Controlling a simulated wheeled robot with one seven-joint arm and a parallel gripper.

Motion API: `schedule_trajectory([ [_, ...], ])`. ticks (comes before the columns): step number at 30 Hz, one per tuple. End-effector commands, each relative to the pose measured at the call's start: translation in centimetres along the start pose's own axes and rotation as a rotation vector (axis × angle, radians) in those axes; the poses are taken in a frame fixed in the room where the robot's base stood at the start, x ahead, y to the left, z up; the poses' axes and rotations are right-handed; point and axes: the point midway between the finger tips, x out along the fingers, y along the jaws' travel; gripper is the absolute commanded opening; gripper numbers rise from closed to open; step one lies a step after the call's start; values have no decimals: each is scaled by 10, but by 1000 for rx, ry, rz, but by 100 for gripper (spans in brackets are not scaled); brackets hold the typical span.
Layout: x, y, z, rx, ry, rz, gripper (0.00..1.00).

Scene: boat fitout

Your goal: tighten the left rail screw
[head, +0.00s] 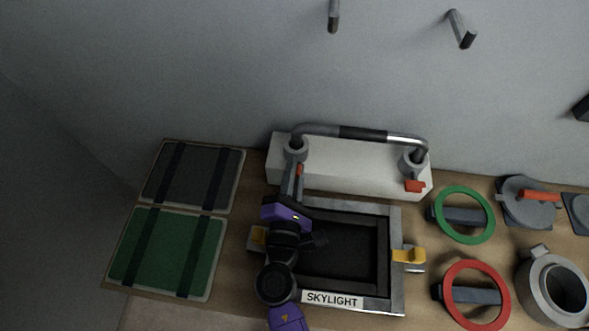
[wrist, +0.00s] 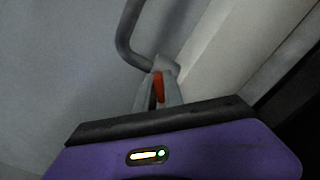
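A bent grey rail (head: 362,132) with a dark middle band stands on a white block at the wall. It has a round foot at each end. The left rail screw's red handle (head: 300,169) is just below the left foot (head: 295,150). My gripper (head: 294,176) reaches up to it from below, with its fingers close together. In the wrist view the red handle (wrist: 158,87) lies between my two fingertips (wrist: 158,92), which look closed on it; the contact itself is partly hidden. The right screw's red handle (head: 414,186) is below the right foot.
The skylight frame (head: 392,290) with yellow latches (head: 408,256) lies below the rail, partly under my arm. Dark and green strapped panels (head: 165,250) lie left. Green (head: 464,190) and red (head: 448,275) rings and grey fittings crowd the right. Hooks (head: 461,30) are on the wall above.

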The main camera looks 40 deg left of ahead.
Motion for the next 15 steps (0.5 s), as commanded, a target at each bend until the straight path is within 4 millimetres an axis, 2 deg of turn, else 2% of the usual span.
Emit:
schedule_trajectory([
  [9,0,-1,0,8,0,0,0],
  [15,0,-3,-1,72,-2,0,0],
])
